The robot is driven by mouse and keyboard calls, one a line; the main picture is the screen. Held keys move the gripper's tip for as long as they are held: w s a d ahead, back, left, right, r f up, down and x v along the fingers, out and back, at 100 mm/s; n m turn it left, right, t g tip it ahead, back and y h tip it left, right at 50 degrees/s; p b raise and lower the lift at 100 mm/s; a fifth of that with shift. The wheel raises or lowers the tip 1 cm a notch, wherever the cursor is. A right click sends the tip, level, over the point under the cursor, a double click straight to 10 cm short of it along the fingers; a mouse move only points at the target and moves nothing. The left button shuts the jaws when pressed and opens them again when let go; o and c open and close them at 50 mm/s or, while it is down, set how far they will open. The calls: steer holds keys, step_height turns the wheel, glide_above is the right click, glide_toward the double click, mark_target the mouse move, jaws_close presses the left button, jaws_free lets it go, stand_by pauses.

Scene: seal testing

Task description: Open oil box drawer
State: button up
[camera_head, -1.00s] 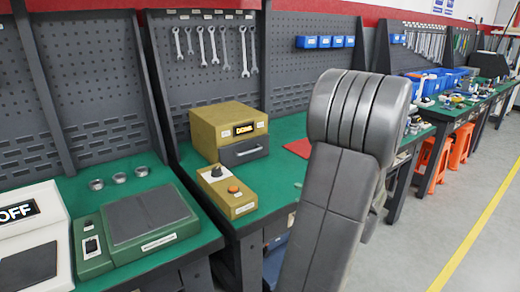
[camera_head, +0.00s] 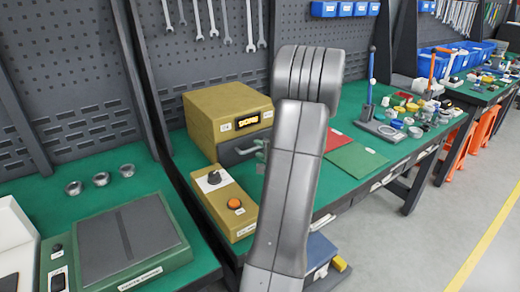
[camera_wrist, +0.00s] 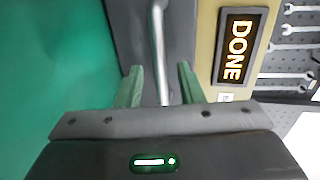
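The oil box (camera_head: 215,108) is a mustard-yellow case with a lit display on the green bench. Its dark grey drawer (camera_head: 228,158) is below the display and looks shut. The drawer's metal bar handle (camera_wrist: 158,40) runs up the wrist view in front of the grey drawer front (camera_wrist: 127,30). My gripper (camera_wrist: 160,75) is open, with one green finger on each side of the bar and gaps visible between. In the head view its green tips (camera_head: 262,144) show at the drawer, mostly hidden by my arm.
A yellow control box (camera_head: 225,200) with a knob and orange button stands in front of the oil box. The display (camera_wrist: 238,48) reads DONE. Red and green mats (camera_head: 355,161) lie right of my arm. A pegboard with wrenches rises behind.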

steer(key=shift+w+a, duration=0.1)
steer(key=shift+w, duration=0.05)
jaws_close()
steer(key=f+b+v, duration=0.1)
steer(key=b+v, duration=0.2)
steer(key=v, duration=0.5)
steer(key=f+b+v, duration=0.2)
steer(key=b+v, duration=0.1)
steer(key=v, duration=0.4)
steer(key=s+f+b+v, duration=0.1)
steer(key=b+v, duration=0.2)
steer(key=v, duration=0.5)
steer(key=shift+s+d+f, duration=0.25)
steer(key=shift+d+f, duration=0.1)
steer(key=shift+s+d, duration=0.1)
